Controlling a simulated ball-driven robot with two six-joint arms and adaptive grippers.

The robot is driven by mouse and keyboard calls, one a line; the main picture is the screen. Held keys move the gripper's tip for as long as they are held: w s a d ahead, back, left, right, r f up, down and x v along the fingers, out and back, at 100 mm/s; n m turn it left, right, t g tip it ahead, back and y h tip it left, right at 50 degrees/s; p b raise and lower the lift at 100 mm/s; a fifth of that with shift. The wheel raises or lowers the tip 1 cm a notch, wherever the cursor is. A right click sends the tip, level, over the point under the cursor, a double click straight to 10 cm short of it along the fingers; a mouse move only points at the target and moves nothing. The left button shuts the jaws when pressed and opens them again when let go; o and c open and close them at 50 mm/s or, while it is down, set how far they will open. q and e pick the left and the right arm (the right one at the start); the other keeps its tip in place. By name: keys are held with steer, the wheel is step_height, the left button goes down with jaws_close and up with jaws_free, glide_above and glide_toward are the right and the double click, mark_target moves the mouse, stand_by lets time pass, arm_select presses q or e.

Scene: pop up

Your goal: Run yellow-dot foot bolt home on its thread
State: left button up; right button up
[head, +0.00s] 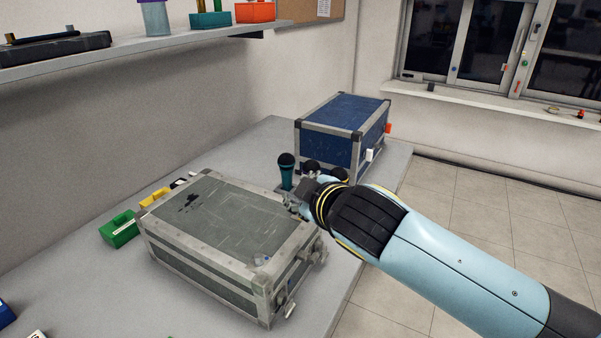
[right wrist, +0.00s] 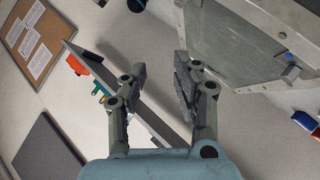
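A grey flight case (head: 225,225) with metal edges lies on the workbench in the head view. Small blue-grey fittings (head: 262,260) sit on its near right top corner. In the right wrist view the case's grey face (right wrist: 245,50) fills the upper right, with a small blue knob (right wrist: 291,73) near its edge. I cannot make out a yellow dot on any bolt. My right gripper (head: 297,198) is by the case's far right corner; whether it touches is unclear. In the right wrist view its fingers (right wrist: 157,85) are apart with nothing held between them. My left gripper is not in view.
A blue case (head: 340,130) stands behind on the bench (head: 270,140), with a teal-handled tool (head: 286,170) before it. Green (head: 119,230) and yellow (head: 154,198) boxes lie left of the grey case. A wall shelf (head: 150,45) runs above.

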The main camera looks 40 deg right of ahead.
steer(key=w+a+r+n+t+y, duration=0.35)
steer(key=w+r+n+t, duration=0.45)
steer(key=r, duration=0.4)
steer(key=w+a+n+g+y, duration=0.25)
steer(key=a+n+y, duration=0.35)
steer(key=n, duration=0.4)
steer(key=w+a+n+g+y, duration=0.2)
steer(key=a+n+g+y, duration=0.3)
steer(key=n, duration=0.5)
step_height(320, 180, down, 8)
steer(key=d+n+g+h, duration=0.2)
steer(key=d+n+g, duration=0.1)
steer(key=n+g, duration=0.3)
steer(key=s+d+f+g+h, duration=0.1)
steer(key=s+d+g+h, duration=0.1)
steer(key=d, duration=0.3)
steer(key=s+d+f+g+h, duration=0.1)
steer(key=s+d+g+h, duration=0.1)
steer(key=d, duration=0.3)
steer(key=s+d+f+g+h, duration=0.1)
steer(key=s+d+g+h, duration=0.1)
steer(key=d, duration=0.4)
steer(key=shift+s+f+n+g+h+p, duration=0.25)
steer(key=shift+s+n+h+p, duration=0.1)
steer(key=shift+s+h, duration=0.35)
step_height(320, 180, down, 8)
steer(key=b, duration=0.6)
steer(key=shift+f, duration=0.2)
steer(key=shift+w+r, duration=0.1)
jaws_close()
